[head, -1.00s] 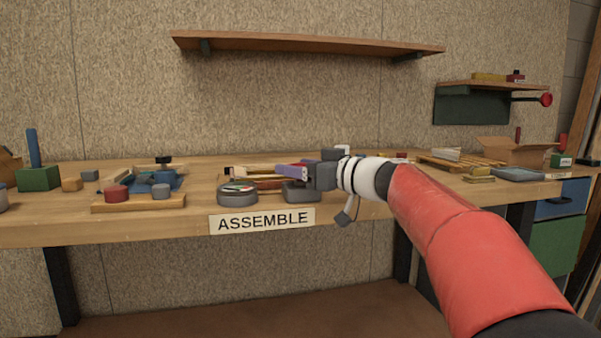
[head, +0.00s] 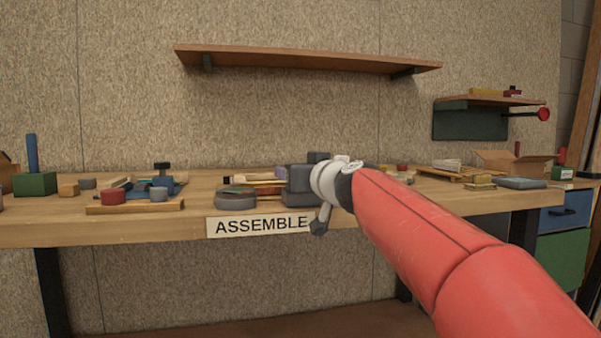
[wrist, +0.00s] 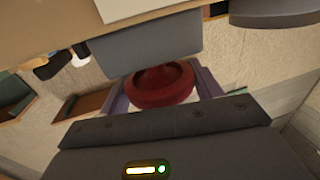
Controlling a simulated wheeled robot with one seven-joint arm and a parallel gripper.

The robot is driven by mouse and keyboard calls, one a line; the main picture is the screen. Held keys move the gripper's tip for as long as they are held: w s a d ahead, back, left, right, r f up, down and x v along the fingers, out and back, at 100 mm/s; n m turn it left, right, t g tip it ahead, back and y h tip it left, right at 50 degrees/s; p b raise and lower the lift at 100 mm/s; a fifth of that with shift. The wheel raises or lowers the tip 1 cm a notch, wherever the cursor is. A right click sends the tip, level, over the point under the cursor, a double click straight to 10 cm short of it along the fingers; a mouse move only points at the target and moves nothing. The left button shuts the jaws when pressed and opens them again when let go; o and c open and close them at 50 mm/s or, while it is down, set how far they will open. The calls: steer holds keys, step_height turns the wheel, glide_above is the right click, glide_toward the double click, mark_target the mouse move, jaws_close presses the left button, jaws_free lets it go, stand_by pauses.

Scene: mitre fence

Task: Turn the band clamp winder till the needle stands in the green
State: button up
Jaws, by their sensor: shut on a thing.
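In the wrist view a round dark red knob (wrist: 163,87), apparently the winder, sits between the two purple fingers of my gripper (wrist: 160,92), which is shut on it. A grey block (wrist: 147,50) stands right beside the knob.
The workbench (head: 70,224) carries an ASSEMBLE label (head: 258,224) on its front edge. Left of the gauge is a wooden board (head: 135,208) with a red and a grey round piece.

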stand_by(0.3)
steer(key=o, duration=1)
steer(key=b+v, duration=0.2)
steer(key=v, duration=0.5)
steer(key=shift+s+d, duration=0.15)
steer(key=shift+s, duration=0.25)
steer(key=s+d+f+m+g+h+p, duration=0.1)
steer(key=s+d+f+g+h+p, duration=0.1)
steer(key=s+f, duration=0.7)
steer(key=s+d+f+m+g+h+p, duration=0.2)
steer(key=s+d+f+g+h+p, duration=0.1)
steer(key=s+d+f, duration=0.4)
steer(key=s+d+f+m+g+h+p, duration=0.2)
steer(key=s+d+f+g+p, duration=0.3)
steer(key=s+f, duration=0.7)
steer(key=shift+s+d+h, duration=0.2)
steer(key=shift+d+h, duration=0.05)
steer(key=shift+h, duration=0.35)
